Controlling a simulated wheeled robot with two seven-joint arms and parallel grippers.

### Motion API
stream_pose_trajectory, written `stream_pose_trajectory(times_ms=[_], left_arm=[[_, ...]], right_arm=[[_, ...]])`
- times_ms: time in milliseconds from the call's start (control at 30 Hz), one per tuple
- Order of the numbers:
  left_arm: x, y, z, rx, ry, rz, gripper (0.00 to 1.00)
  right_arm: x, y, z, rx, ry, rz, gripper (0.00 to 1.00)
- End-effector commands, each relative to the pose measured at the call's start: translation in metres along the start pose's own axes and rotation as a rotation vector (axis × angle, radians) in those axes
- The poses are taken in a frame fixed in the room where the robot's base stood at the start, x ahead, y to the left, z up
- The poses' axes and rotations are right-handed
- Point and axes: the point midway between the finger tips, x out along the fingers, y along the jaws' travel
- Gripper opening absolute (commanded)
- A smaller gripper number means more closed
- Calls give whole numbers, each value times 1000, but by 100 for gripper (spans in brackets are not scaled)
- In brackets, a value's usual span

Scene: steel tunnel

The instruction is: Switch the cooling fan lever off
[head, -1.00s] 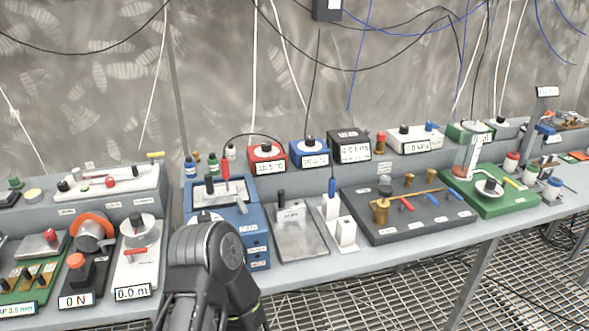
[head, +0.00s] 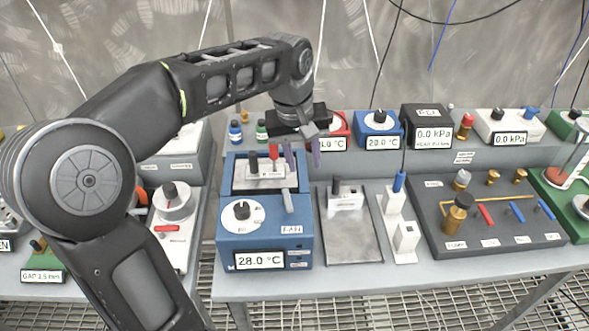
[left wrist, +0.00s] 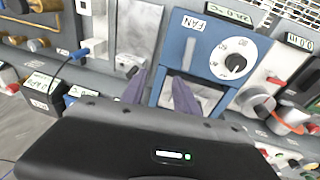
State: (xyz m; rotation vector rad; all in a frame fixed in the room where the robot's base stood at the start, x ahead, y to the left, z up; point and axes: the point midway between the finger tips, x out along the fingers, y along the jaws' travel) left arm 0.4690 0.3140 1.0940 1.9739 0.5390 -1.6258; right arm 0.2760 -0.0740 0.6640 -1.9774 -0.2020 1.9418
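The blue box (head: 265,250) stands at the front of the bench with a round white dial, a black knob and a 28.0 °C display. The fan lever (head: 288,200) is a short light-grey handle on its right side, above the FAN label (head: 291,230). In the left wrist view the lever (left wrist: 189,55) shows beside the FAN label (left wrist: 190,22). My left gripper (head: 303,155) is above and behind the lever, apart from it. Its two purple fingers (left wrist: 160,92) are spread with nothing between them. My right gripper is not in view.
A red-handled part (head: 273,155) and a black-topped post (head: 253,161) stand at the box's back, close to my left fingers. A grey metal plate (head: 350,240) lies to the right. Red (head: 340,130) and blue (head: 378,128) dial units stand behind on a raised shelf.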

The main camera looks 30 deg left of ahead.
Motion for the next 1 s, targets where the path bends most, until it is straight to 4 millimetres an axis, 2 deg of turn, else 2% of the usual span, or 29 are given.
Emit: stream_pose_trajectory(times_ms=[100, 200, 633, 767, 1000], left_arm=[[-6, -24, 19, -83, -86, -101, 36], [-8, -34, 31, -128, -130, -148, 36], [-5, -34, 33, -147, -136, -154, 36], [6, -36, 34, -146, -137, -155, 36], [41, -42, 40, -146, -138, -156, 36]], right_arm=[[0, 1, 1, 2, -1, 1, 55], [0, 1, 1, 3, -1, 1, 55], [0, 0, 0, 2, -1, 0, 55], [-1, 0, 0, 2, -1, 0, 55], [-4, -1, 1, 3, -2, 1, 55]])
